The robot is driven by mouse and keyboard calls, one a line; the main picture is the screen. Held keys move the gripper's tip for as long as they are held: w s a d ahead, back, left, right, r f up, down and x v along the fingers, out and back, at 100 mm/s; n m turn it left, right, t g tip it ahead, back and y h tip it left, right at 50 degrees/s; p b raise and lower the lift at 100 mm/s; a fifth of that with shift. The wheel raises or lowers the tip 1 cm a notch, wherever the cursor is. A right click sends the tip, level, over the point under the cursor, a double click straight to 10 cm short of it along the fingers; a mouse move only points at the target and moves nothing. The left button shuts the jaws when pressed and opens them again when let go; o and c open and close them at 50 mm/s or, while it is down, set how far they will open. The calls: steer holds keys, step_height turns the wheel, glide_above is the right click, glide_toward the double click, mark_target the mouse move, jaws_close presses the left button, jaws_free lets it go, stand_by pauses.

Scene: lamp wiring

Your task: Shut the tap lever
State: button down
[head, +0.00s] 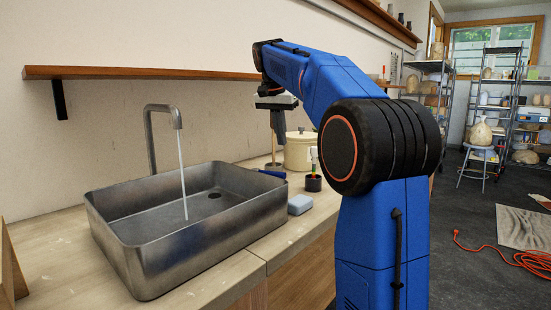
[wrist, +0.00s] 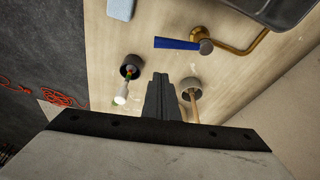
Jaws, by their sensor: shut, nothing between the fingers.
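The blue tap lever (wrist: 177,43) sticks out to the left from a grey valve knob on a brass pipe (wrist: 240,47) in the wrist view, roughly in line with the pipe's near stretch. In the head view the lever (head: 272,173) lies low on the counter behind the sink's right end. A thin stream of water (head: 182,165) runs from the grey spout (head: 163,112) into the sink. My gripper (head: 278,138) points down above the counter, shut and empty. In the wrist view its fingertips (wrist: 160,77) appear below the lever, apart from it.
A dark cup (wrist: 130,68) holding a brush and a grey pot (wrist: 191,86) with a wooden stick flank my fingers in the wrist view. The metal sink (head: 190,225), a light-blue block (head: 299,204) and a cream lidded crock (head: 299,153) share the counter. A wooden shelf (head: 150,73) hangs above.

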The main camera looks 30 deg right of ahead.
mark_target(274, 173)
step_height(274, 173, down, 10)
steer(key=w, duration=0.2)
steer(key=shift+a+f+h, duration=0.15)
steer(key=shift+a+h, duration=0.05)
steer(key=shift+h, duration=0.1)
stand_by(0.4)
steer(key=shift+s+a, duration=0.6)
steer(key=shift+a, duration=0.2)
